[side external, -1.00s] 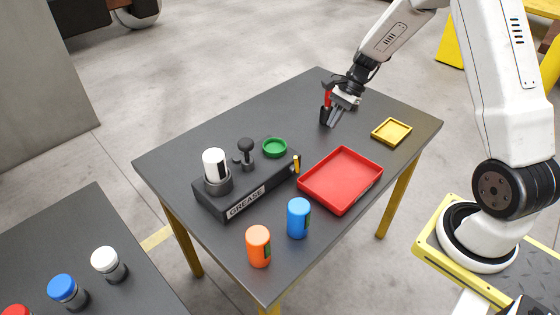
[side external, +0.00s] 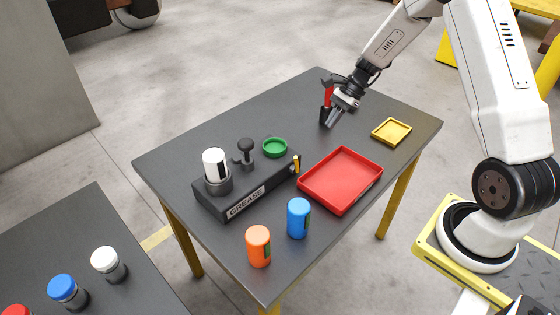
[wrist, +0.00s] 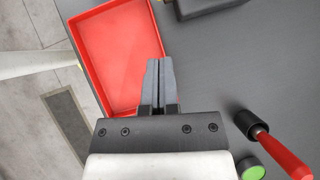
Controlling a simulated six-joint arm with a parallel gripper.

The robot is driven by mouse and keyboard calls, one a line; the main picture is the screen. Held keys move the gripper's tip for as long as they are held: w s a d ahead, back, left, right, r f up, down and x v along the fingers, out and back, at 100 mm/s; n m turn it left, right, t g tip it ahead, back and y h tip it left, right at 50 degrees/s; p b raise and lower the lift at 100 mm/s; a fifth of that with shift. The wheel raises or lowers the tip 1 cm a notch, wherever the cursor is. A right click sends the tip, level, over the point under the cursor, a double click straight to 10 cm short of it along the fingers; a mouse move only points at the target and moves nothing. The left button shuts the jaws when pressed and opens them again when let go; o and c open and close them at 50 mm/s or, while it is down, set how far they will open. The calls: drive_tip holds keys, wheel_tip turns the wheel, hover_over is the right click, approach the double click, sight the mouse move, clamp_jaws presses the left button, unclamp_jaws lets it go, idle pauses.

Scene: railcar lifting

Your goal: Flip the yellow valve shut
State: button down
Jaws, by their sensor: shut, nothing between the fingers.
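The yellow valve (side external: 297,164) is a small upright yellow handle at the right end of the black box labelled GREASE (side external: 228,200). It stands near the left corner of the red tray. My gripper (side external: 331,122) is shut and empty, above the back part of the table, behind the valve and apart from it. In the wrist view my gripper's fingers (wrist: 158,72) are together, with the red tray (wrist: 112,50) beyond them to the left. A dark part of the box (wrist: 200,5) shows at the top edge.
Orange (side external: 258,247) and blue (side external: 298,218) cylinders stand at the front. A yellow tray (side external: 391,131) lies at right, a green dish (side external: 275,147) behind the box.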

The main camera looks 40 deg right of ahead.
sight(297, 165)
drive_tip(key=shift+w+a+f, duration=0.35)
drive_tip(key=shift+a+f, duration=0.95)
drive_tip(key=shift+a, duration=0.15)
drive_tip(key=shift+w+a+f, duration=0.3)
drive_tip(key=shift+a+f, duration=1)
drive_tip(key=shift+a, duration=0.2)
drive_tip(key=shift+w+a+f, duration=0.35)
drive_tip(key=shift+a+f, duration=0.95)
drive_tip(key=shift+a, duration=0.15)
